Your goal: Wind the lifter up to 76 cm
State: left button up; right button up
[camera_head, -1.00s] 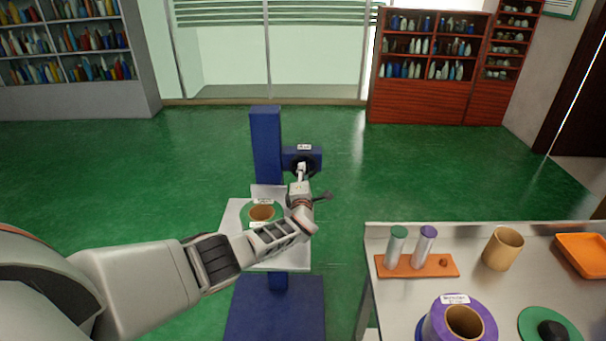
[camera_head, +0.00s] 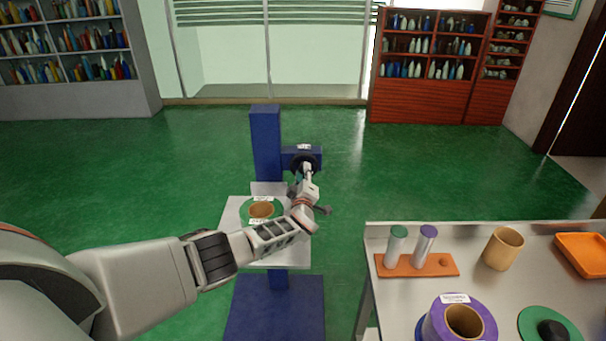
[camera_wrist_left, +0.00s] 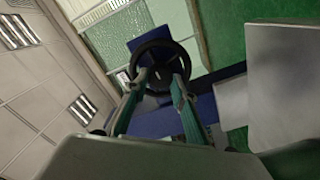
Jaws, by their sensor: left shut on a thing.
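The lifter has a blue column (camera_head: 266,145), a blue base (camera_head: 276,312) and a pale platform (camera_head: 232,222). A roll with a green rim and brown core (camera_head: 262,209) lies on the platform. A dark handwheel sits on the blue box (camera_head: 290,153) at the column's right side; the wheel also shows in the left wrist view (camera_wrist_left: 160,48). My left gripper (camera_head: 308,174) reaches the wheel, and in the left wrist view its two fingers (camera_wrist_left: 158,82) are closed in at the wheel. The exact grip point is partly hidden. My right gripper is not in view. No height reading is legible.
A metal table (camera_head: 400,310) stands at the right with an orange rack (camera_head: 420,266) of two tubes, a tan cup (camera_head: 502,249), a purple roll (camera_head: 436,325) and an orange tray (camera_head: 585,254). Green floor around the lifter is clear. Shelves stand along the back.

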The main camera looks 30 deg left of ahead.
pick_arm(q)
jog(key=shift+a+r+m, duration=0.1)
jog(key=shift+r+m, duration=0.05)
jog(key=shift+m, duration=0.25)
jog(key=o, duration=1.1)
